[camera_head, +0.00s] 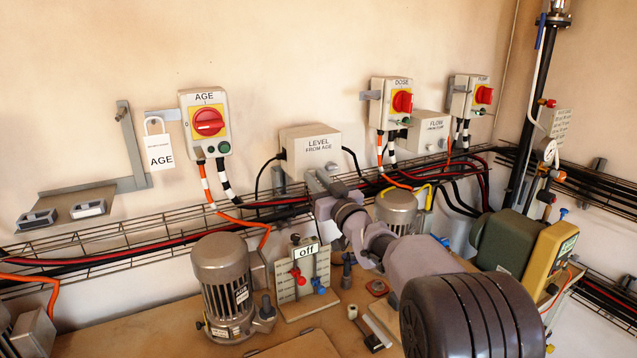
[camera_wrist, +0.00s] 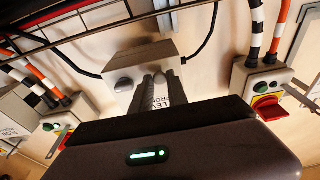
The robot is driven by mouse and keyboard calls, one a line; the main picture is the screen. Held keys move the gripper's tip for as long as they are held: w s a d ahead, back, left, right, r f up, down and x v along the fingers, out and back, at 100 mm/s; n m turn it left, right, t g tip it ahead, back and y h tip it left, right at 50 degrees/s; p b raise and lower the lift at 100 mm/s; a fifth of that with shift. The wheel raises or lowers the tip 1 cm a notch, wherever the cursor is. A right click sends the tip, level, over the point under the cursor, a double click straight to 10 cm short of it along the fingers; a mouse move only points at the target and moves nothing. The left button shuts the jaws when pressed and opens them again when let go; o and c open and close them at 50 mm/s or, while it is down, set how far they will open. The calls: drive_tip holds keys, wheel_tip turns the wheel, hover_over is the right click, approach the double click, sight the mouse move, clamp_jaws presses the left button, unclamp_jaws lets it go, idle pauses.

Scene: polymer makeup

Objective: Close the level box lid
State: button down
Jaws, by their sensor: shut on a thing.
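The level box (camera_head: 311,136) is a pale grey box on the wall, and its front lid (camera_head: 318,146) reads "LEVEL FROM AGE". The lid looks close to flush with the box, but I cannot tell if it is fully shut. My gripper (camera_head: 318,182) is at the lid's lower edge, shut on the lid, though the contact is partly hidden. In the wrist view, turned upside down, the two dark fingers of my gripper (camera_wrist: 156,90) are close together in front of the level box (camera_wrist: 120,98) and cover part of the lid's lettering (camera_wrist: 176,98).
The AGE switch (camera_head: 206,122) is left of the box, with the DOSE switch (camera_head: 391,104) and FLOW box (camera_head: 433,128) to its right. A wire cable tray (camera_head: 130,232) with red and black cables runs below. A motor (camera_head: 224,281) and an "off" valve board (camera_head: 303,278) stand on the bench.

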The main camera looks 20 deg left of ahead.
drive_tip(key=shift+f, duration=0.5)
drive_tip(key=c, duration=1.7)
unclamp_jaws()
drive_tip(key=shift+c, duration=0.2)
drive_tip(key=o, duration=0.4)
drive_tip(key=shift+w+a+f, duration=0.15)
drive_tip(key=shift+c, duration=0.2)
drive_tip(key=shift+o, duration=0.2)
drive_tip(key=shift+w+a, duration=0.1)
drive_tip(key=shift+a, duration=0.05)
drive_tip(key=r+v, duration=0.1)
drive_tip(key=v, duration=1.6)
drive_tip(key=shift+s+d+p, duration=0.25)
drive_tip(key=shift+s+p, duration=0.15)
drive_tip(key=shift+p, duration=0.05)
